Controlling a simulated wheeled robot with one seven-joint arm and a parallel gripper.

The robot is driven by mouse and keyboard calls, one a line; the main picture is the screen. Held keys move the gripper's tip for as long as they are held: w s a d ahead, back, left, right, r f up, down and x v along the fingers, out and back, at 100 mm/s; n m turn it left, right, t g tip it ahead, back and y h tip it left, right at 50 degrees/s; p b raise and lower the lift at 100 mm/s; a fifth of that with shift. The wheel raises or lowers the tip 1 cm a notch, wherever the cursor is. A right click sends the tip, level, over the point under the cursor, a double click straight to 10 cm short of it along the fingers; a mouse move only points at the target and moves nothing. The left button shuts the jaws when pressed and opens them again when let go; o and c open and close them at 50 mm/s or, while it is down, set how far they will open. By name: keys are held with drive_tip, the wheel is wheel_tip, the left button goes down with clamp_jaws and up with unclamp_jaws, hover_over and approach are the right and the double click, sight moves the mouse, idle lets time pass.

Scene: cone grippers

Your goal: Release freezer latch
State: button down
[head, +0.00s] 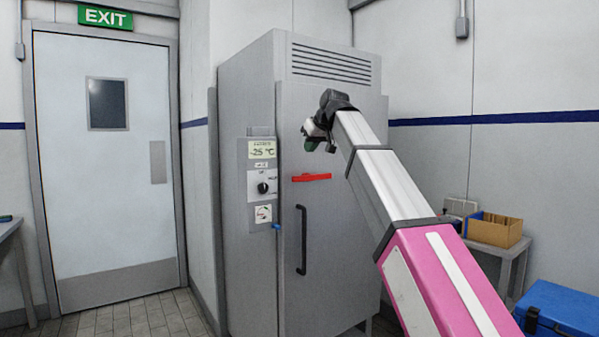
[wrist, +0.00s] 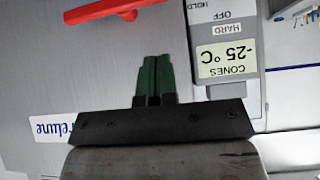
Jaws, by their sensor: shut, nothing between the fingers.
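The freezer (head: 330,240) is a tall grey cabinet with a black vertical door handle (head: 302,240). Its red latch (head: 311,177) is a bar lying about level across the door front, above the handle. In the wrist view, which is upside down, the latch (wrist: 112,10) shows at the top edge, partly cut off. My gripper (head: 309,143) is in front of the door, above the latch and apart from it. Its green fingers (wrist: 153,76) are together with nothing between them, in front of the bare door.
A panel (head: 262,153) left of the door reads -25 °C, with a black knob (head: 263,188) below. A blue cool box (head: 560,312) stands at lower right and an orange-brown bin (head: 495,229) sits on a side table. A closed exit door (head: 105,170) is at left.

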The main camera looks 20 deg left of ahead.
sight(311, 177)
drive_tip(key=shift+s+a+r, duration=0.1)
drive_tip(key=shift+s+r, duration=0.2)
drive_tip(key=shift+r, duration=0.3)
drive_tip(key=shift+s+a+r, duration=0.1)
drive_tip(key=shift+s+r, duration=0.2)
drive_tip(key=shift+r, duration=0.3)
drive_tip(key=shift+s+d+f+x, duration=0.2)
drive_tip(key=shift+d+f+x, duration=0.1)
drive_tip(key=shift+x, duration=1.85)
drive_tip(key=shift+s+d+f+x, duration=0.15)
drive_tip(key=shift+s+f+x, duration=0.15)
drive_tip(key=shift+x, duration=1.9)
drive_tip(key=shift+s+d+f+x, duration=0.15)
drive_tip(key=shift+d+f+x, duration=0.15)
drive_tip(key=shift+x, duration=1.85)
drive_tip(key=shift+s+a, duration=0.1)
